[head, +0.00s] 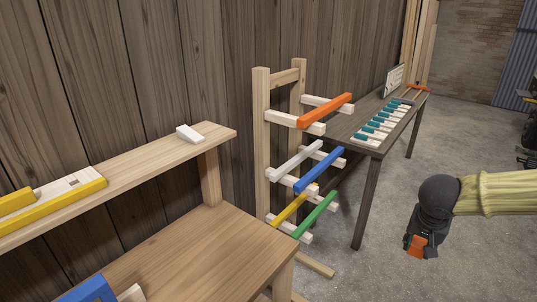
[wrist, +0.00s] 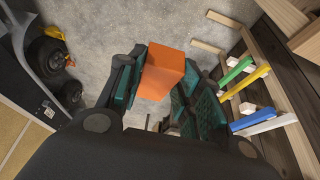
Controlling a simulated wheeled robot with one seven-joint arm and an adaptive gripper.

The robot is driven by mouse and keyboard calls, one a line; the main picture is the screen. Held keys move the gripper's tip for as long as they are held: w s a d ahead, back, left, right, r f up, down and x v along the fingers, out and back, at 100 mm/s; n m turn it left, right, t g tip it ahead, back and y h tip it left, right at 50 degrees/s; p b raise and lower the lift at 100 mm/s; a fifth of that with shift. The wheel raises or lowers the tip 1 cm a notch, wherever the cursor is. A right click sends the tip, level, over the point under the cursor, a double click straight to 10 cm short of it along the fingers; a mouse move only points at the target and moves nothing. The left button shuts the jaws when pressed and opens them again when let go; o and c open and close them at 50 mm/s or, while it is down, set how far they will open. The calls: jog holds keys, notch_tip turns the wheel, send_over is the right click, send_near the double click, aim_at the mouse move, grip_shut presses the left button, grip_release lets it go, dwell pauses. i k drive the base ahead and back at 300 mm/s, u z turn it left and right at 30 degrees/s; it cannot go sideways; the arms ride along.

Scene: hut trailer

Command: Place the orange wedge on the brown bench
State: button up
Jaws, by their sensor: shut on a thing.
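My gripper (head: 419,240) hangs at the right in the head view, over the grey floor. It is shut on the orange wedge (wrist: 162,72), which sits between the teal-padded fingers in the wrist view. Part of the wedge shows below the dark wrist in the head view (head: 417,246). The dark brown bench (head: 345,122) stands along the wall behind the rack, left of and beyond my gripper. Several teal-and-white pieces lie in a row on it, with bare top at its near left.
A wooden rack (head: 262,150) with orange, white, blue, yellow and green bars stands before the brown bench. A light wooden workbench (head: 190,255) with a raised shelf (head: 140,165) fills the lower left. Open floor (head: 390,195) lies between my arm and the brown bench.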

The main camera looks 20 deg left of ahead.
aim_at(220, 277)
jog(key=u, duration=1.95)
jog(key=k, duration=1.05)
jog(key=z, duration=0.2)
jog(key=i, duration=0.5)
